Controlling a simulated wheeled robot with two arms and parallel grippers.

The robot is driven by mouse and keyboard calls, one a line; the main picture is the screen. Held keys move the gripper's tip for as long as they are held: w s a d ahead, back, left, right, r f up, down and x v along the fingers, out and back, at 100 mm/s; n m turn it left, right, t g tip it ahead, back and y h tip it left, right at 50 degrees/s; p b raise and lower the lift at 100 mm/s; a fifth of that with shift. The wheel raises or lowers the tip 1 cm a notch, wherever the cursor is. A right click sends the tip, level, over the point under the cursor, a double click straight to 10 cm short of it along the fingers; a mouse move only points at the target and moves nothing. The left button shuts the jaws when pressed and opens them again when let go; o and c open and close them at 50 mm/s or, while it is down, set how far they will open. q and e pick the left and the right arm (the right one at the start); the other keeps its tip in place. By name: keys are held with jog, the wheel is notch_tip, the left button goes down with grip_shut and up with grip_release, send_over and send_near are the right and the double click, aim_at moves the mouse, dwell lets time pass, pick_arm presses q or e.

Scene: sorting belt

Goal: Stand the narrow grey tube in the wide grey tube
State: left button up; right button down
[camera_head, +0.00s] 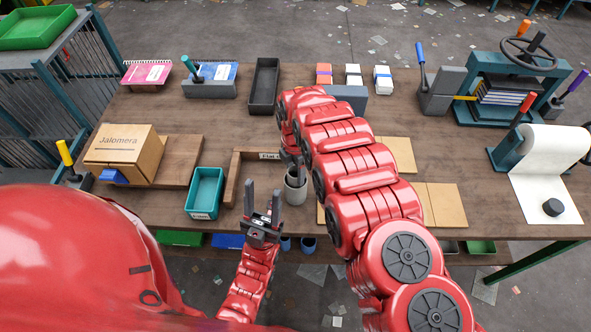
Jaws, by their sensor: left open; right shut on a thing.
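The wide grey tube (296,192) stands upright on the table near its front edge, left of my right forearm. My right gripper (298,164) points down at its mouth, largely hidden by my own arm. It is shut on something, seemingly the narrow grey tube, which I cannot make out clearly. I cannot tell how far it is inside the wide tube. My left gripper (262,202) is open and empty, fingers pointing up the picture, just left of the wide tube and apart from it.
A teal bin (205,192) and a wooden tray (232,178) lie left of the wide tube. A cardboard box (124,153) stands further left. Brown boards (440,204) lie right of my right arm. A teal press (508,88) and a paper roll (545,147) are at the right.

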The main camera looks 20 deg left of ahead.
jog(key=shift+f, duration=0.1)
jog(key=shift+f+b, duration=0.3)
jog(key=shift+b, duration=0.05)
jog(key=shift+c, duration=1)
grip_release()
jog(key=shift+r, duration=0.1)
jog(key=shift+r+p, duration=0.3)
jog(key=shift+p, duration=0.05)
jog(key=shift+r, duration=0.1)
notch_tip(320, 180, up, 12)
jog(key=p, duration=0.3)
jog(key=shift+p, duration=0.3)
